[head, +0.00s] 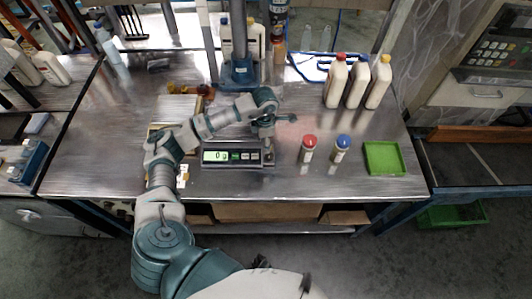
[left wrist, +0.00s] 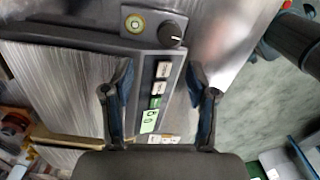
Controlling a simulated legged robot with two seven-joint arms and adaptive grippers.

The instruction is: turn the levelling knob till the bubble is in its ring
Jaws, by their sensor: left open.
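A scale (head: 232,166) with a lit display reading 0 stands near the table's front; its display also shows in the left wrist view (left wrist: 149,121). In the left wrist view, a black levelling knob (left wrist: 171,33) sits at the scale's corner. Beside it is a round yellow-green bubble level (left wrist: 134,23); the bubble is too small to place against its ring. My left gripper (head: 266,128) is above the scale's right end. In the left wrist view the gripper (left wrist: 160,75) is open and empty, its fingers apart, with the knob ahead of the fingertips. My right gripper is out of view.
A red-capped jar (head: 308,150) and a blue-capped jar (head: 341,150) stand right of the scale, then a green tray (head: 384,174). Several white bottles (head: 356,88) stand at the back right. A stand's post (head: 239,50) rises behind the scale.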

